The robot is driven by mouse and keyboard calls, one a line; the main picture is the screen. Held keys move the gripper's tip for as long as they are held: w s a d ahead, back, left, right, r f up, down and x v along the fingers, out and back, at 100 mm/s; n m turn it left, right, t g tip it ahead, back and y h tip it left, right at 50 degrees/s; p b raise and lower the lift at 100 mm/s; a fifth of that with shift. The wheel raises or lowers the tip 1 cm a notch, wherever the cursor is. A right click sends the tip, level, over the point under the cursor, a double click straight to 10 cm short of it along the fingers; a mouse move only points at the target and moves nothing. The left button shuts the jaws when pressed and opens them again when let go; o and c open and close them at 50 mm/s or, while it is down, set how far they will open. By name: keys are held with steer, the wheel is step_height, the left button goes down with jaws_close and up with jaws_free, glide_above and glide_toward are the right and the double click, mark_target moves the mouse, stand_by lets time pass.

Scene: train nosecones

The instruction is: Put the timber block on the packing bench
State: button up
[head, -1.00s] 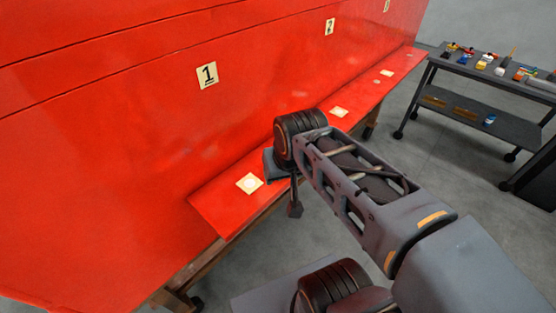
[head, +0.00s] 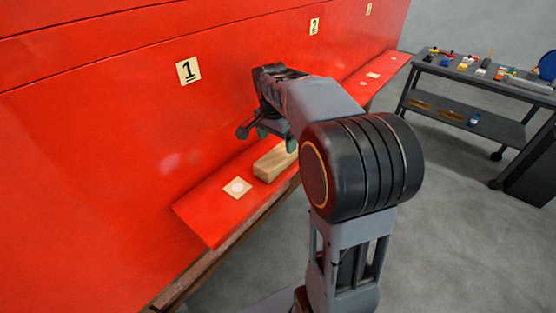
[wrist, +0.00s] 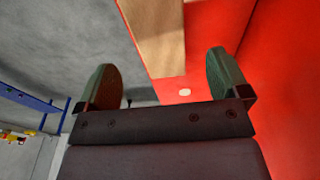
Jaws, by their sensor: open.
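The timber block (head: 275,162) is a pale brown oblong. It lies on the red ledge (head: 205,213) along the red wall, just right of a cream square with a round white spot (head: 237,188). My gripper (head: 262,132) is open and empty, close above the block at the wall side. In the wrist view the block (wrist: 156,35) appears beyond my open gripper (wrist: 166,78), in line with the gap between the two green fingers. Part of the block's right end is hidden by my arm in the head view. I cannot identify the packing bench.
The red wall bears number plates, with plate 1 (head: 188,70) nearest. More cream squares lie along the ledge. A dark two-shelf trolley (head: 480,83) with tools and small coloured items stands at the right. Grey floor (head: 450,215) is open between trolley and ledge.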

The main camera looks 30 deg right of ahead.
mark_target(278, 154)
steer(key=shift+d+f+p, duration=0.15)
steer(key=shift+f+p, duration=0.1)
steer(key=shift+f, duration=1.6)
steer(key=shift+d+f+p, duration=0.1)
steer(key=shift+f+p, duration=0.15)
steer(key=shift+f, duration=1.6)
steer(key=shift+c, duration=0.4)
steer(key=c, duration=1.1)
steer(key=shift+r, duration=0.1)
steer(key=shift+c, duration=0.2)
